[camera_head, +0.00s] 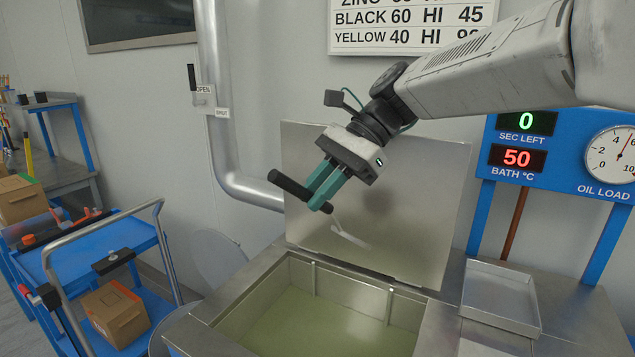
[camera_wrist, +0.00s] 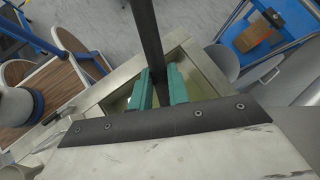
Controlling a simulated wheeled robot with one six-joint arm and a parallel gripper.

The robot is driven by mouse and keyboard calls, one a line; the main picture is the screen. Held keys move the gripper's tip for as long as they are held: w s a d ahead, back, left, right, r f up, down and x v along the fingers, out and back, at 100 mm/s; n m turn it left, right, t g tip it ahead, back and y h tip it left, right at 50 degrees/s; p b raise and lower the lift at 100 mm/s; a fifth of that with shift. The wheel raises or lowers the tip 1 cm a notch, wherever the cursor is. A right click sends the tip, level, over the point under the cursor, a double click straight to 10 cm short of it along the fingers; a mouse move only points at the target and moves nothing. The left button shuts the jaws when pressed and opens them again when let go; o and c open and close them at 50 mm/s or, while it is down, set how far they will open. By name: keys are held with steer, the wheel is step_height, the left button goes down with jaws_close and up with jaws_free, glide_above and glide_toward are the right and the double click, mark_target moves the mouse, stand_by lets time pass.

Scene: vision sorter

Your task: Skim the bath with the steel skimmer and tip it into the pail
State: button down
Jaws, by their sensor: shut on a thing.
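My gripper (camera_head: 325,188) has its green fingers shut on a black handle (camera_head: 290,184), held above the bath; the wrist view shows the handle (camera_wrist: 148,35) between the fingers (camera_wrist: 159,88). This appears to be the skimmer's handle. A pale bent strip (camera_head: 350,236) shows below its lower end; I cannot tell whether it is the skimmer's steel or a reflection in the lid. The bath (camera_head: 258,279) is a steel tank with murky green liquid (camera_head: 325,325). A grey round vessel (camera_wrist: 225,62) beside the bath may be the pail; its contents are hidden.
The bath's steel lid (camera_head: 425,190) stands open behind my gripper. A blue cart (camera_head: 105,243) with a cardboard box (camera_head: 113,312) stands left. A shallow steel tray (camera_head: 500,295) lies right of the bath, below a blue display panel (camera_head: 560,150) reading 0 and 50.

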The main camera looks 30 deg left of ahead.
mark_target(329, 207)
steer(key=shift+f, duration=3.25)
steer(key=shift+r, duration=0.1)
steer(key=shift+r, duration=3.95)
steer(key=shift+f, duration=0.1)
steer(key=shift+f, duration=3.45)
